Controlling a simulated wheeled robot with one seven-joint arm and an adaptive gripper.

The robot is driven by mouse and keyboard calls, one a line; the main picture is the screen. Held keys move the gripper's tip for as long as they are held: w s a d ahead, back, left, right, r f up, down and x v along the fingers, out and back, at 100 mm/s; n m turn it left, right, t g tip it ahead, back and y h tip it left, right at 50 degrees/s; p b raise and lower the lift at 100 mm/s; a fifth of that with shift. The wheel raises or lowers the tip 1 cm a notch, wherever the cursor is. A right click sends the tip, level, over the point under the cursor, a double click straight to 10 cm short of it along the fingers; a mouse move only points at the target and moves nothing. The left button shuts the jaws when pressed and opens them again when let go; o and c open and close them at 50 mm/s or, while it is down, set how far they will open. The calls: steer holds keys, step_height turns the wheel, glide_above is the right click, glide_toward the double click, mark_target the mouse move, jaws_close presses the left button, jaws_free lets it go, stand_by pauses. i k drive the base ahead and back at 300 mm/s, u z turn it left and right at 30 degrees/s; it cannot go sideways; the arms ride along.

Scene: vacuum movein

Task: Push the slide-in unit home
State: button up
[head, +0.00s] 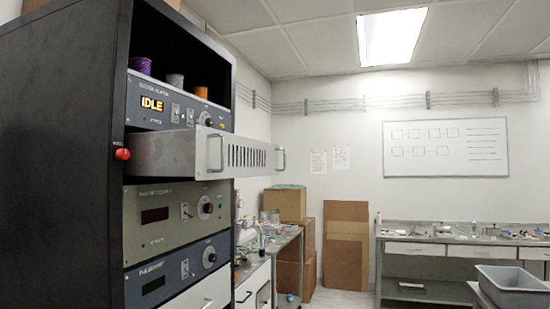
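The slide-in unit (240,154) sticks well out of the black rack (60,130) in the head view. It has a light grey front panel with vertical vent slots and a handle at each end, and its grey side wall shows. A red knob (122,154) is on the rack's front edge beside the unit. My gripper is not in view.
Cardboard boxes (286,204) stand at the back. A workbench (460,240) with small items is at the right, and a grey bin (512,284) is at the lower right. The space right of the unit's front looks clear.

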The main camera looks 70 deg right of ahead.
mark_target(202, 153)
steer(key=k, duration=0.6)
steer(key=u, duration=1)
steer(key=i, duration=0.95)
steer(key=z, duration=3.35)
steer(key=i, duration=0.5)
steer(key=z, duration=0.6)
steer(key=k, duration=0.55)
steer(key=u, duration=0.55)
